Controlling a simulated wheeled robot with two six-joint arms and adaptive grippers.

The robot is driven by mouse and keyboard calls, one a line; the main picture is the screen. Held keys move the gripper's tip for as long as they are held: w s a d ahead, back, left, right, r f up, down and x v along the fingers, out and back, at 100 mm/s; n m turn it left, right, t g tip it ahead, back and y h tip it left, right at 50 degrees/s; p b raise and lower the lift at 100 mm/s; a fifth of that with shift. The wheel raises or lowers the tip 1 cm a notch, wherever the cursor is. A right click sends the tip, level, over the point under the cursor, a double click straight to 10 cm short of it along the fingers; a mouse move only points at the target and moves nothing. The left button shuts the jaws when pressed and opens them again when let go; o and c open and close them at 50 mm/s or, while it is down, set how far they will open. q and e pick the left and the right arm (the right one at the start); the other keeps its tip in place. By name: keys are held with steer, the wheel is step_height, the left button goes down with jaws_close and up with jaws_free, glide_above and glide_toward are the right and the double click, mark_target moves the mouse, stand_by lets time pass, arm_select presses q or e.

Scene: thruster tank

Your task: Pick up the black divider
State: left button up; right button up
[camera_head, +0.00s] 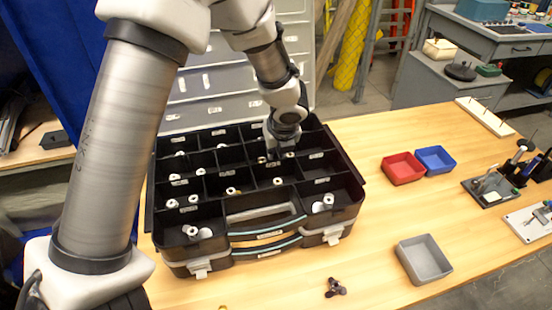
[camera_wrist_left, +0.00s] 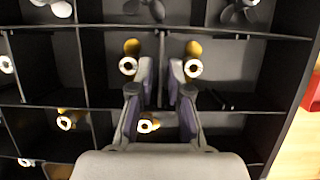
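The black dividers split a black open case (camera_head: 346,216) into compartments. In the left wrist view, one thin black divider (camera_wrist_left: 161,85) runs up the picture between the two fingers of my left gripper (camera_wrist_left: 162,66). The fingers stand on either side of it, with a small gap showing, so the gripper looks open around it. In the head view my left gripper (camera_head: 277,150) reaches down into the back right part of the case, and its fingertips are hard to make out. White-and-gold parts lie just beyond each finger (camera_wrist_left: 128,65) (camera_wrist_left: 193,67). My right gripper is not in view.
Other compartments hold several small parts and propellers (camera_wrist_left: 238,10). On the wooden table, a red bin (camera_head: 403,168), a blue bin (camera_head: 435,160) and a grey bin (camera_head: 424,260) stand right of the case. A dark propeller (camera_head: 335,288) lies in front. The table between is clear.

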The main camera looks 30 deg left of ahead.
arm_select(q)
steer(key=x, duration=0.2)
steer(key=shift+w+a+f, duration=0.2)
steer(key=shift+w+f, duration=0.05)
steer(key=shift+s+d+r, duration=0.2)
steer(key=shift+s+r, duration=0.05)
steer(key=shift+r, duration=0.05)
steer(key=shift+c, duration=0.4)
jaws_close()
steer(key=shift+r, duration=0.3)
step_height(320, 180, up, 9)
steer(key=p, duration=0.3)
steer(key=shift+r, duration=0.2)
